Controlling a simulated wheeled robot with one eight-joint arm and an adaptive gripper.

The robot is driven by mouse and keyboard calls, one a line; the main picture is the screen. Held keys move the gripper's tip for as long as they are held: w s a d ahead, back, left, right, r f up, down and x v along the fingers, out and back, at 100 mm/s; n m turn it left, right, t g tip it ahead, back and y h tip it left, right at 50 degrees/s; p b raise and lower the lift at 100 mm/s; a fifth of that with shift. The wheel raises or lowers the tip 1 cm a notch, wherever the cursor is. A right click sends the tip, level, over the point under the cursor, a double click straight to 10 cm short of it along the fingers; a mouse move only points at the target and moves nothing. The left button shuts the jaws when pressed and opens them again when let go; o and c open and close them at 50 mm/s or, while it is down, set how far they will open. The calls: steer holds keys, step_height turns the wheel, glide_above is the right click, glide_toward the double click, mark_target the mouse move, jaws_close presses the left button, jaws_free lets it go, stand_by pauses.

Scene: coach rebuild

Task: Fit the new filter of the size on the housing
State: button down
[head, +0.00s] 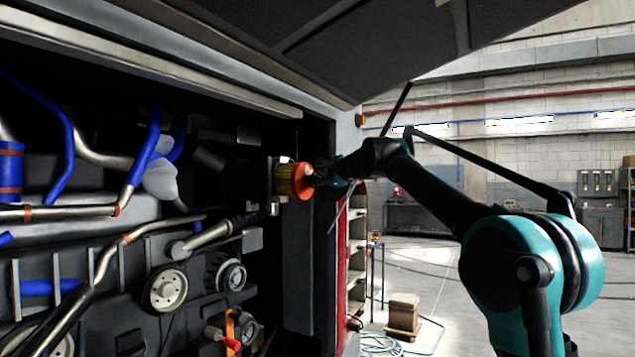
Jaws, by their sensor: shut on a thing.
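A filter (286,181) with a yellow-brown pleated body and an orange-red end cap lies on its side in the middle of the head view. My gripper (314,176) comes from the right and is shut on the cap end of the filter. The filter's left end meets, or overlaps in the picture, a dark box-shaped housing (250,182) in the open engine bay. I cannot tell whether that end is inside the housing or just in front of it. No size marking is readable on either. The fingertips are small and dark.
Pipes and blue hoses (62,150) fill the bay at left, with pulleys (165,289) below the housing. A raised hatch (390,40) hangs overhead. A red-edged shelf rack (356,255) stands below my gripper. A box (403,314) stands on the open floor at right.

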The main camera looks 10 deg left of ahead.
mark_target(301, 176)
steer(key=shift+w+a, duration=0.25)
steer(key=shift+a, duration=0.5)
steer(key=shift+w+a, duration=0.35)
steer(key=shift+a, duration=0.65)
steer(key=shift+w+a, duration=0.4)
steer(key=shift+a, duration=0.65)
steer(key=shift+w+a, duration=0.35)
steer(key=shift+a, duration=0.65)
steer(key=shift+w+a+f, duration=0.1)
steer(key=shift+w+a, duration=0.15)
steer(key=shift+a, duration=0.45)
steer(key=c, duration=1.5)
jaws_free()
steer(key=shift+o, duration=0.2)
steer(key=o, duration=0.4)
steer(key=shift+c, duration=0.2)
steer(key=shift+s+d, duration=0.1)
steer(key=shift+v, duration=3.85)
